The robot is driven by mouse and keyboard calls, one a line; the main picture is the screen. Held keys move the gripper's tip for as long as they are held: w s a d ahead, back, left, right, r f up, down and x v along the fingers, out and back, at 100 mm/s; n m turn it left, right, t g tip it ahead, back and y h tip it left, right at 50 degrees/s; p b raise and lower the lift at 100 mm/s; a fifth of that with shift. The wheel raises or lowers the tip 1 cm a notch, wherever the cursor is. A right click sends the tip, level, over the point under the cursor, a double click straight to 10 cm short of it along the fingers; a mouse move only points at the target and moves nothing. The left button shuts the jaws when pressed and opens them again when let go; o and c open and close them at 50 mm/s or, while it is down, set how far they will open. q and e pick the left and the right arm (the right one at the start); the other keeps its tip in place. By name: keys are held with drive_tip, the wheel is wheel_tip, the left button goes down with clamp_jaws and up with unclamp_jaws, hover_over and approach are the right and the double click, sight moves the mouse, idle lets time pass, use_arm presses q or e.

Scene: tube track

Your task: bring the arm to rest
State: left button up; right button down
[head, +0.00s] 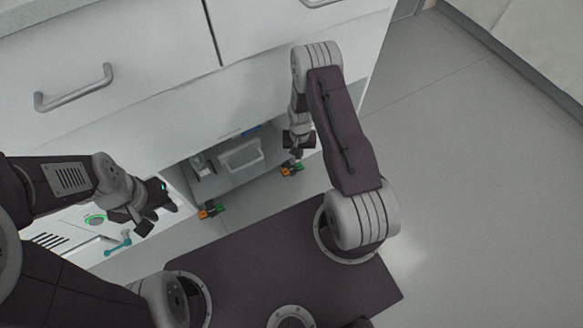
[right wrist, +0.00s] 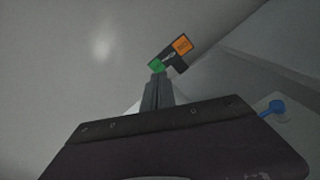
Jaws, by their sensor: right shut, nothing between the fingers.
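My right arm reaches over toward the open lower part of the white cabinet. My right gripper (head: 297,154) points down and is shut and empty. In the right wrist view its closed fingers (right wrist: 158,84) point at a small orange, green and black piece (right wrist: 171,54).
A white cabinet (head: 140,55) with bar handles fills the upper left. A pale bin (head: 240,155) stands in its lower opening. A teal object (head: 118,242) is below my left gripper. Grey floor (head: 470,190) is clear at right.

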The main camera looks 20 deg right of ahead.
drive_tip(key=s+a+r+n+p, duration=0.1)
drive_tip(key=a+r+p, duration=0.1)
drive_tip(key=r, duration=0.8)
drive_tip(key=s+a+r+n+p, duration=0.1)
drive_tip(key=a+r+p, duration=0.1)
drive_tip(key=r, duration=0.8)
drive_tip(key=s+a+r+n+t+p, duration=0.1)
drive_tip(key=s+a+r+n+p, duration=0.25)
drive_tip(key=s+r, duration=0.9)
wheel_tip(320, 180, up, 39)
drive_tip(key=w+p, duration=0.1)
drive_tip(key=p, duration=3.7)
drive_tip(key=shift+w+m, duration=0.35)
drive_tip(key=shift+w, duration=0.05)
